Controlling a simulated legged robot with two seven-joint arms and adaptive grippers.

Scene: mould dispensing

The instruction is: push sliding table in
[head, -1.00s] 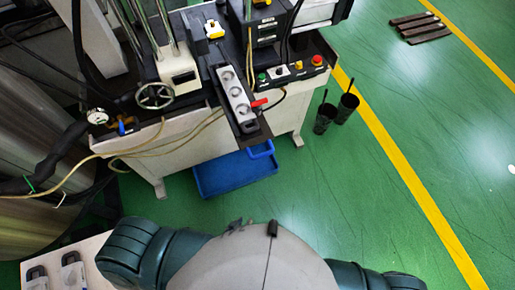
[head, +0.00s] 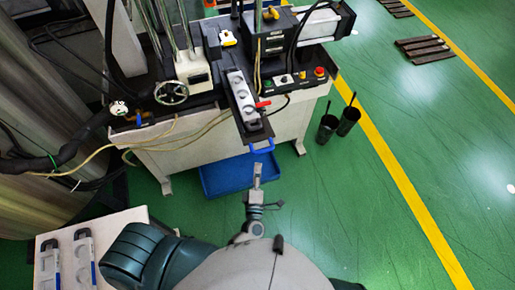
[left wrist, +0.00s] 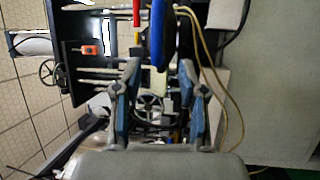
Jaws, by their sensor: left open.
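The sliding table (head: 254,132) is a narrow dark plate sticking out from the front of the machine. It carries a grey mould (head: 242,97) with round cavities and a red lever (head: 262,104) at its side. A blue handle (head: 262,147) is at its near end. My left gripper (head: 257,170) is just below the handle in the head view, pointing toward it. In the left wrist view my left gripper (left wrist: 159,75) has its two fingers apart and nothing between them. The blue handle (left wrist: 157,38) appears ahead, near the gap. Contact cannot be told. My right gripper is out of view.
The machine bench (head: 215,150) has a handwheel (head: 171,92) and a control panel (head: 295,82). A blue bin (head: 225,176) lies under it. Two black cups (head: 337,123) stand right. A white table (head: 110,235) with two grey moulds is lower left.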

